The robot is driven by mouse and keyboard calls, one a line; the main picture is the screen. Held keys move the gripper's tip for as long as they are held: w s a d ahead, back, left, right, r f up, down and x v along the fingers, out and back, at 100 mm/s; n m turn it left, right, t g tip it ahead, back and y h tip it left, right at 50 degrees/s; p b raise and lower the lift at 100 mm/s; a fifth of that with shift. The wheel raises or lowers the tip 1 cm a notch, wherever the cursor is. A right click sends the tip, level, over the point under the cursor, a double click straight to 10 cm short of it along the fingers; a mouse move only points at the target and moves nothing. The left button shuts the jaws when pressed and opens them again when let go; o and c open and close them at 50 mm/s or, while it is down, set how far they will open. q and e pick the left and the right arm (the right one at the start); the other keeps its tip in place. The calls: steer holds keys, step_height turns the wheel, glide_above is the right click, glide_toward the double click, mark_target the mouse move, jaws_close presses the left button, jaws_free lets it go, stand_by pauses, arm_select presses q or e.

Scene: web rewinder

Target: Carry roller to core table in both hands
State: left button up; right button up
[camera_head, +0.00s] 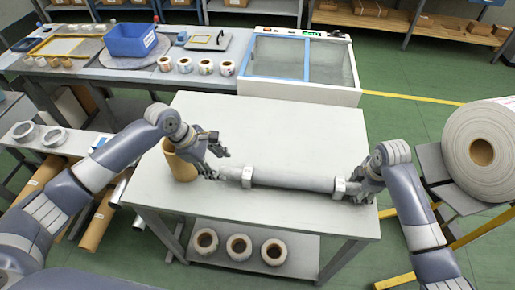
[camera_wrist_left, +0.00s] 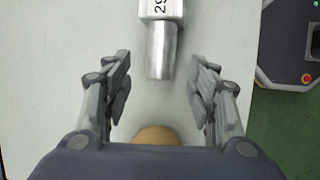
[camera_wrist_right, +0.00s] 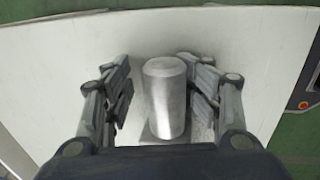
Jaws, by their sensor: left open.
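The roller (camera_head: 292,180) is a long grey cylinder with a pale block (camera_head: 247,176) near its left end and another (camera_head: 339,187) near its right end. It lies across the grey table (camera_head: 270,130). My left gripper (camera_head: 218,164) is open at the roller's left end. In the left wrist view, the bare metal shaft end (camera_wrist_left: 161,52) points in between the spread fingers, touching neither. My right gripper (camera_head: 362,188) is at the right end. In the right wrist view, its open fingers stand on both sides of the shaft end (camera_wrist_right: 165,98), with gaps showing.
A brown cardboard core (camera_head: 180,160) stands on the table beside my left gripper. Small rolls (camera_head: 239,247) sit on the lower shelf. A large grey roll (camera_head: 483,150) is on a stand at right. A bench with a blue bin (camera_head: 130,42) is behind. The table's back is clear.

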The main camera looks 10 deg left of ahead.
steer(key=r, duration=0.3)
steer(key=s+r, duration=0.1)
steer(key=r, duration=0.3)
steer(key=shift+s+d, duration=0.15)
steer(key=shift+s, duration=0.05)
steer(key=shift+f, duration=0.1)
